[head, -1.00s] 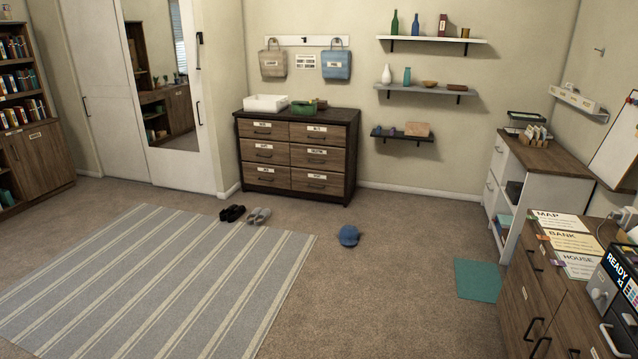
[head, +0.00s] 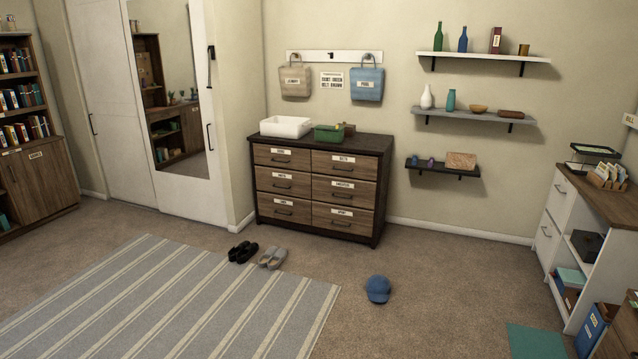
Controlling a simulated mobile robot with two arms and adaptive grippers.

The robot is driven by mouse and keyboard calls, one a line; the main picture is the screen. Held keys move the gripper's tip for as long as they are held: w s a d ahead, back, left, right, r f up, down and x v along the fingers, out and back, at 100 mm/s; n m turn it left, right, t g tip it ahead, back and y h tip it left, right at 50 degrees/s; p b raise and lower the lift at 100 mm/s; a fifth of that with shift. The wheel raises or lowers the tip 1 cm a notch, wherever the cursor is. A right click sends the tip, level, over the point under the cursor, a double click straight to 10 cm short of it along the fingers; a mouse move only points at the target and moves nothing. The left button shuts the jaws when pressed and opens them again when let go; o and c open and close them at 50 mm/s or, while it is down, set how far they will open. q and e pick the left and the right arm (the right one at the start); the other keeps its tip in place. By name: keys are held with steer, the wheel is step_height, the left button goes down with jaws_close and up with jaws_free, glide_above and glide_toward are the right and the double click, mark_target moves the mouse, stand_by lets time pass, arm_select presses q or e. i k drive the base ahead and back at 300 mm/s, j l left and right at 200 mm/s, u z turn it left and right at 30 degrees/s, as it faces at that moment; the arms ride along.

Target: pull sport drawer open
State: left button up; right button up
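A dark-framed wooden dresser (head: 381,190) stands against the back wall, with drawers in two columns and three rows. All its drawers look shut. The bottom right drawer (head: 362,227) has a white label that seems to read SPORT, though the print is small. It has a dark bar handle below the label. The other labels are hard to read; the top right one seems to say BELTS. Neither of my grippers is in view.
Black shoes (head: 243,252) and grey shoes (head: 272,256) lie in front of the dresser. A blue cap (head: 378,289) lies on the carpet to the right. A striped rug (head: 170,305) covers the left floor. A white cabinet (head: 560,225) stands at right. Carpet between cap and dresser is clear.

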mark_target(358, 221)
steer(key=i, duration=2.25)
steer(key=i+j+z, duration=0.1)
steer(key=i, duration=1.05)
steer(key=i+j, duration=0.1)
steer(key=i, duration=1.05)
